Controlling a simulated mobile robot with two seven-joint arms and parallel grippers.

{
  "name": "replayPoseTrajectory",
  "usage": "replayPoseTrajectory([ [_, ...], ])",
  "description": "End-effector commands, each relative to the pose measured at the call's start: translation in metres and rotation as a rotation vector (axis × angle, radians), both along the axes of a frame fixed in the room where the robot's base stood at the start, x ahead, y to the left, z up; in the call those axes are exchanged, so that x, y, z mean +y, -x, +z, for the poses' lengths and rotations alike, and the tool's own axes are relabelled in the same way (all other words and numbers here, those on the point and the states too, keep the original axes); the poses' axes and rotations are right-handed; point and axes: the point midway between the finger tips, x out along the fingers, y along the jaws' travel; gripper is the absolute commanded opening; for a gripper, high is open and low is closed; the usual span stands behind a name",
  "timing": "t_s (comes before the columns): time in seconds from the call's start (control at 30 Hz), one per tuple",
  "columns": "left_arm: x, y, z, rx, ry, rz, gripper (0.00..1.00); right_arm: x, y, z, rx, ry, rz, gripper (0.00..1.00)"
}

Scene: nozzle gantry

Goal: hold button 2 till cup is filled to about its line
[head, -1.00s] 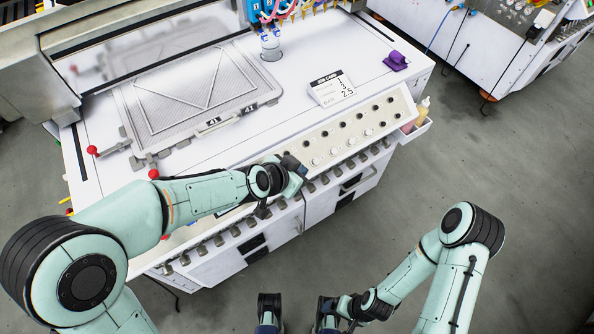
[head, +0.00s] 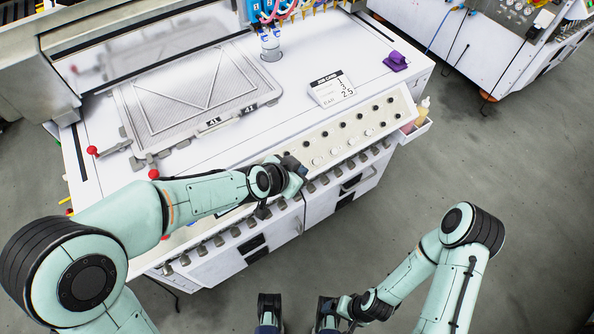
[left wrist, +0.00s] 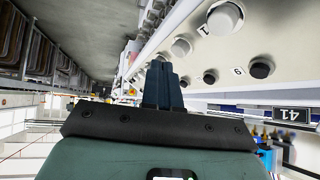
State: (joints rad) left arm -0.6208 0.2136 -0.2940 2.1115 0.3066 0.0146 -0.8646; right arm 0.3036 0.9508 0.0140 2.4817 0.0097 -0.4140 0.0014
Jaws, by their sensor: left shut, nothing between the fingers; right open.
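A small clear cup (head: 270,47) stands under the nozzles at the top of the machine; its line and fill level are too small to tell. My right gripper (head: 297,309) is open and empty, low over the floor.
A ribbed tray (head: 150,125) lies left on the worktop. A job card (head: 332,89) and a purple object (head: 396,61) sit behind the panel. Black knobs (left wrist: 262,67) flank the buttons. A side bin (head: 415,130) holds a bottle.

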Motion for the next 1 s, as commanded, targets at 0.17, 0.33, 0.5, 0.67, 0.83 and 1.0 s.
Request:
replayPoseTrajectory([
  [0.17, 0.0, 0.0, 0.0, 0.0, 0.0, 0.0, 0.0, 0.0, 0.0, 0.0, 0.0, 0.0, 0.0, 0.9],
  [0.33, 0.0, 0.0, 0.0, 0.0, 0.0, 0.0, 0.0, 0.0, 0.0, 0.0, 0.0, 0.0, 0.0, 0.9],
  [0.5, 0.0, -0.0001, -0.0002, 0.0, 0.0, 0.0, 0.0, 0.0, 0.0, -0.0003, 0.0, 0.0, 0.0, 0.9],
  [0.67, 0.0013, -0.0018, -0.0043, 0.0, 0.0, 0.0, 0.0, 0.0, 0.0007, -0.005, 0.002, 0.001, -0.001, 0.9],
  [0.83, 0.0029, -0.004, -0.0079, 0.0, 0.0, 0.0, 0.0, 0.0, 0.0013, -0.0095, 0.003, 0.0, 0.0, 0.9],
  [1.0, 0.0029, -0.004, -0.0067, -0.001, 0.001, 0.0, 0.0, 0.0, 0.0013, -0.0087, 0.002, 0.0, 0.0, 0.9],
])
